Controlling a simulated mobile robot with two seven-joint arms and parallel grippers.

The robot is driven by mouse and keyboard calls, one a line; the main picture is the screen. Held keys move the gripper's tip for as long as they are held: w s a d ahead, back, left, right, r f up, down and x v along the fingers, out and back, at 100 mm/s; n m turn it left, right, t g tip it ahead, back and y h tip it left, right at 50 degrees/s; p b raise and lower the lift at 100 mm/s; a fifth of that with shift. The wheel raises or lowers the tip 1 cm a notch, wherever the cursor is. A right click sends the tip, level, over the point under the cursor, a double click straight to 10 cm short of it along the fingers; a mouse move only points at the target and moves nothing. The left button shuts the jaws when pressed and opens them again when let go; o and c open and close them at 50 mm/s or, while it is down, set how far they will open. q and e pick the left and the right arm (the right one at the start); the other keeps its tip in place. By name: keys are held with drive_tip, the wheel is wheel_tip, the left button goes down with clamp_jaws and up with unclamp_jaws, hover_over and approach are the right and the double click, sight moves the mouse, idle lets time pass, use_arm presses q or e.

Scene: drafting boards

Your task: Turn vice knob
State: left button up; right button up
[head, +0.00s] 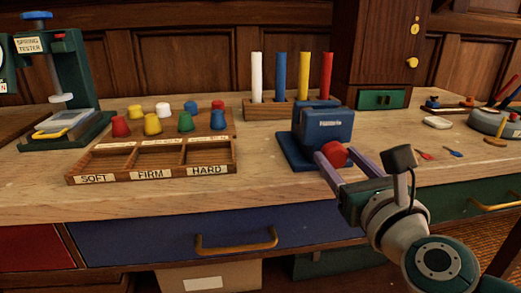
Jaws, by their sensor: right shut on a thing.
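The vice (329,128) is a blue block-shaped device on a blue base, standing on the wooden bench right of the middle in the head view. Its red round knob (335,154) faces the front of the bench. My right gripper (334,157) comes in from the lower right and is shut on the red knob, with one purple finger on each side of it. The fingers hide part of the knob and of the vice's front. My left gripper is not in view.
A wooden tray (150,176) marked SOFT, FIRM and HARD sits left of the vice, with several coloured pegs behind it. A rack (262,110) of coloured rods stands behind the vice. A spring tester (72,85) is far left. Small darts (424,155) lie right of the gripper.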

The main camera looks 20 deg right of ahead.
drive_tip(key=c, duration=0.6)
drive_tip(key=shift+n, duration=0.3)
drive_tip(key=shift+c, duration=0.2)
